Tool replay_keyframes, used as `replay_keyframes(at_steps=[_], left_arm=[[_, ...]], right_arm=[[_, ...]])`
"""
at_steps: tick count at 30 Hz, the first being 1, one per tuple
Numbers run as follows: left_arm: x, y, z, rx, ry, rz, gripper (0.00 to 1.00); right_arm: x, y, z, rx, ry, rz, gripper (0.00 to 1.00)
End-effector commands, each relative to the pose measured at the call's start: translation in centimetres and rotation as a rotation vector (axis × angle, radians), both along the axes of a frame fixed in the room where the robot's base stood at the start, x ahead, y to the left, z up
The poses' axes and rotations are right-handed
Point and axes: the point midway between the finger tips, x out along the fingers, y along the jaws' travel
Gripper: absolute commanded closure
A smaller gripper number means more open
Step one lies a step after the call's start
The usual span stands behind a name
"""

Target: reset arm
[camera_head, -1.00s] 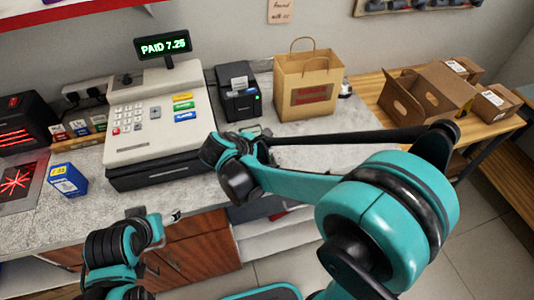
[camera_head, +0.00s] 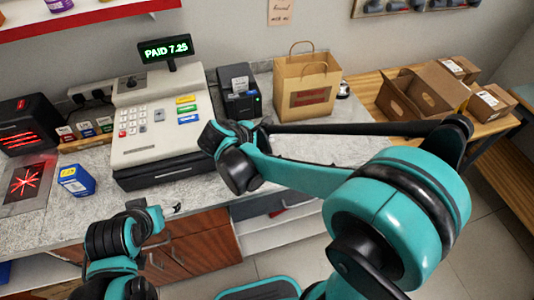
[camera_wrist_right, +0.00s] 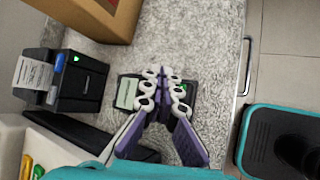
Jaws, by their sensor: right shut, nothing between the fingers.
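My right arm reaches across the head view, with its wrist (camera_head: 235,150) over the counter in front of the receipt printer. Its fingers are mostly hidden there. In the right wrist view my right gripper (camera_wrist_right: 164,80) is shut and empty, its fingers together above a small dark device with a lit screen (camera_wrist_right: 128,93) on the counter. My left arm (camera_head: 125,240) is folded low at the left of the head view. Only a small light tip of the left gripper (camera_head: 172,209) shows past it, too little to tell its state.
The counter (camera_head: 215,205) holds a cash register (camera_head: 160,130), a receipt printer (camera_head: 239,92), a paper bag (camera_head: 307,85) and a blue box (camera_head: 76,181). Cardboard boxes (camera_head: 424,92) stand on a wooden bench at the right. Floor (camera_head: 490,215) shows at the lower right.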

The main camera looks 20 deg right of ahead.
Motion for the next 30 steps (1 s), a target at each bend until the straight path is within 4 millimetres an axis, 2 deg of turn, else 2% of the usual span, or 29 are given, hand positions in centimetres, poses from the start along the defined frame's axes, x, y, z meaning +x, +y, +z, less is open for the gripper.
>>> replay_keyframes(at_steps=[20,23,25,30], left_arm=[[0.0,0.0,-0.1,0.0,0.0,0.0,0.31],[0.0,0.0,-0.5,0.0,0.0,0.0,0.31],[0.0,0.0,-0.9,0.0,0.0,0.0,0.31],[0.0,0.0,-2.1,0.0,0.0,0.0,0.31]], right_arm=[[-0.2,-0.2,-0.1,0.015,-0.006,-0.01,1.0],[-1.2,-1.0,-0.1,0.086,-0.034,-0.056,1.0],[-2.6,-1.9,-0.1,0.179,-0.072,-0.12,1.0],[-7.3,-3.7,-0.7,0.502,-0.206,-0.362,1.0]])
